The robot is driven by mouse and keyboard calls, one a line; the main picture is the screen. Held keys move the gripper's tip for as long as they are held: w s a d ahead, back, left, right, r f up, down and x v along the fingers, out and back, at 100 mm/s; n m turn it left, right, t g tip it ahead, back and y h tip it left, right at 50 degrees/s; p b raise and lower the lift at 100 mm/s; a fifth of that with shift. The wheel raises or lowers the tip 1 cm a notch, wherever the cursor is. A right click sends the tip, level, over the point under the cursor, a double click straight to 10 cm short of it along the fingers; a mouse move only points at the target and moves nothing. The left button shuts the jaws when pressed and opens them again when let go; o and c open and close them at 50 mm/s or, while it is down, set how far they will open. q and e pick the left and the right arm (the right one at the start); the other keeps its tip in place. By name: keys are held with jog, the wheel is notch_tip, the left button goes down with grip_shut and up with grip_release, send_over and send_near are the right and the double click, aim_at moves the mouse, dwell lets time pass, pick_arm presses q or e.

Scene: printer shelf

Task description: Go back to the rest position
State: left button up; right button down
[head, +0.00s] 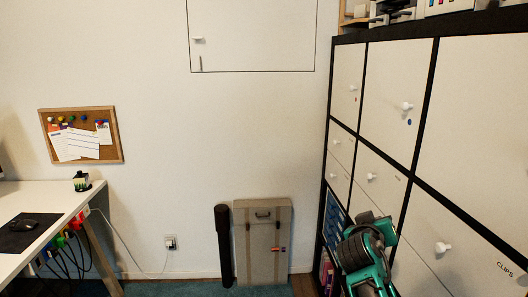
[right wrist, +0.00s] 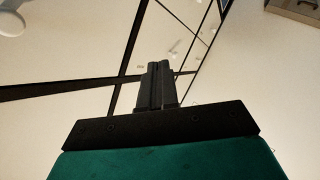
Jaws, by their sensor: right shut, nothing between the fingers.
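My right arm shows at the lower right of the head view, a teal and black link in front of the shelf; its fingertips cannot be made out there. In the right wrist view my right gripper (right wrist: 157,70) is shut, its two dark fingers together with nothing between them. The white shelf doors and black frame lie beyond the fingers, and I see no contact. My left gripper is not in view.
A tall shelf (head: 432,50) with white knobbed doors fills the right side. A white desk (head: 60,190) with a mouse (head: 24,226) stands at left. A suitcase (head: 262,262) and a dark tube (head: 223,250) stand against the back wall. Floor shows between desk and suitcase.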

jog(key=s+a+f+n+y, duration=0.25)
jog(key=s+f, duration=0.25)
jog(key=f, duration=0.5)
jog(key=s+a+f+y, duration=0.2)
jog(key=s+f, duration=0.2)
jog(key=s, duration=0.4)
jog(key=s+a+f+g+y, duration=0.1)
jog(key=s+a+f+y, duration=0.1)
jog(key=s+f, duration=0.3)
jog(key=s+a+f+y, duration=0.2)
jog(key=s+f, duration=0.3)
jog(key=s, duration=0.7)
jog(key=shift+s+f+y, duration=0.25)
jog(key=shift+y, duration=0.6)
